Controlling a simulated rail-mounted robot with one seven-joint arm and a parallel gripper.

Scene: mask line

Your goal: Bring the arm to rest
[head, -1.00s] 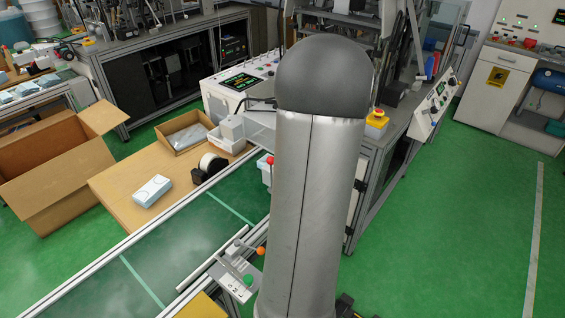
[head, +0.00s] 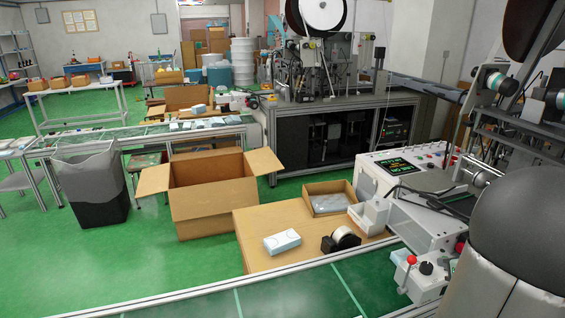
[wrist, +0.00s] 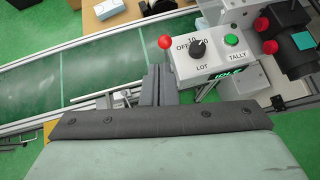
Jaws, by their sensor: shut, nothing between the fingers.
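My gripper (wrist: 157,85) shows in the wrist view as two dark grey fingers side by side, closed with nothing between them. Behind them is a white control box (wrist: 205,68) with a black LOT knob (wrist: 198,47), a green TALLY button (wrist: 231,40) and a red ball lever (wrist: 165,42). The fingers are just left of the box in the picture; I cannot tell the gap. In the head view, part of my arm with a dark rounded cap fills the lower right, and my gripper is out of view.
A green conveyor (head: 290,294) runs along the front. Behind it, a wooden table (head: 255,230) holds a light blue box (head: 282,241), a tape roll (head: 342,238) and a shallow carton (head: 328,199). An open cardboard box (head: 212,200) and a grey bin (head: 92,188) stand on the floor.

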